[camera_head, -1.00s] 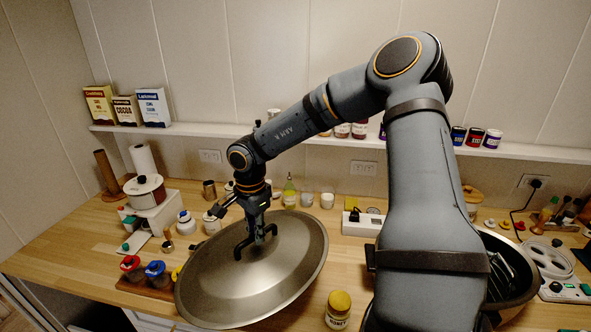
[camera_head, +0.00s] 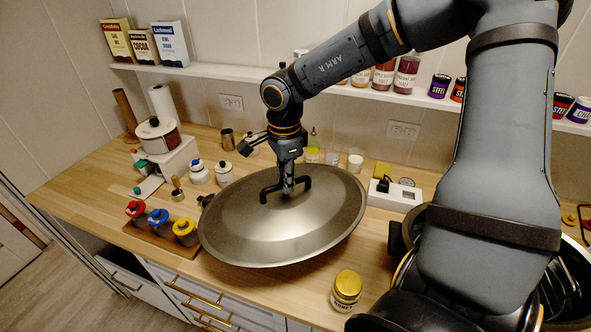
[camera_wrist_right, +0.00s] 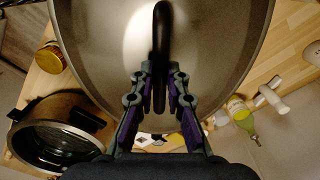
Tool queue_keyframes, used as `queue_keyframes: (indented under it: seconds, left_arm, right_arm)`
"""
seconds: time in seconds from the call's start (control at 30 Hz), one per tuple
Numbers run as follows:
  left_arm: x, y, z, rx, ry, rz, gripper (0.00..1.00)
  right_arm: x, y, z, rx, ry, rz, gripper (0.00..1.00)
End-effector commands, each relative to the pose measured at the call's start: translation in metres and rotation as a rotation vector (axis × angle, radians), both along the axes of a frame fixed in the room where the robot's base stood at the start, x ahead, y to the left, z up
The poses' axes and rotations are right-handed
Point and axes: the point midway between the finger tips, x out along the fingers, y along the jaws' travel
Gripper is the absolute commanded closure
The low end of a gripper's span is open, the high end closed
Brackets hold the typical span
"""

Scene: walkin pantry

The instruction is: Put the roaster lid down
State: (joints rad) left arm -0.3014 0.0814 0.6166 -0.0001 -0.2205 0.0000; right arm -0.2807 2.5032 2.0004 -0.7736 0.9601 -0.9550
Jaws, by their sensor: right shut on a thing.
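The roaster lid (camera_head: 290,235) is a large, shallow metal dome with a black bar handle (camera_head: 268,190). My right gripper (camera_head: 288,188) is shut on that handle from above. In the right wrist view, the two fingers (camera_wrist_right: 160,90) pinch the black handle, and the lid (camera_wrist_right: 205,45) fills the top. The lid is over the left-middle part of the counter; I cannot tell whether its rim touches the wood. The open dark roaster (camera_head: 409,228) is at the right, largely hidden behind my right arm; it also shows in the right wrist view (camera_wrist_right: 55,103). My left gripper is not in view.
A gold-capped honey jar (camera_head: 346,291) stands close to the lid's front right. Red, blue and yellow-topped jars on a wooden rack (camera_head: 150,240) are at its left. White canisters (camera_head: 198,173), cups and a power strip (camera_head: 397,195) stand behind.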

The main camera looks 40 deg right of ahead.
Motion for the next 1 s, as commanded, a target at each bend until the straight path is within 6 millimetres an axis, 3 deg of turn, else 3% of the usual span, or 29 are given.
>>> queue_keyframes:
  seconds: [0.27, 0.3, 0.4, 0.83, 1.0]
  left_arm:
    - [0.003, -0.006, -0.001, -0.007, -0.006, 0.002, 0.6]
    - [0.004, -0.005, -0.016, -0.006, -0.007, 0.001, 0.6]
    - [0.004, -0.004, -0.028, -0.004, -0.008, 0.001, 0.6]
    - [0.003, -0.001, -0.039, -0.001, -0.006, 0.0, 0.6]
    - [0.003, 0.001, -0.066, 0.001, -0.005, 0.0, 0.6]
  right_arm:
    - [0.044, -0.06, -0.034, -0.002, 0.001, -0.005, 1.0]
    - [0.047, -0.064, -0.051, -0.002, 0.002, -0.004, 1.0]
    - [0.056, -0.076, -0.068, -0.002, 0.0, -0.002, 1.0]
    - [0.069, -0.092, -0.086, -0.001, -0.001, 0.0, 1.0]
    - [0.071, -0.095, -0.116, 0.0, -0.001, 0.001, 1.0]
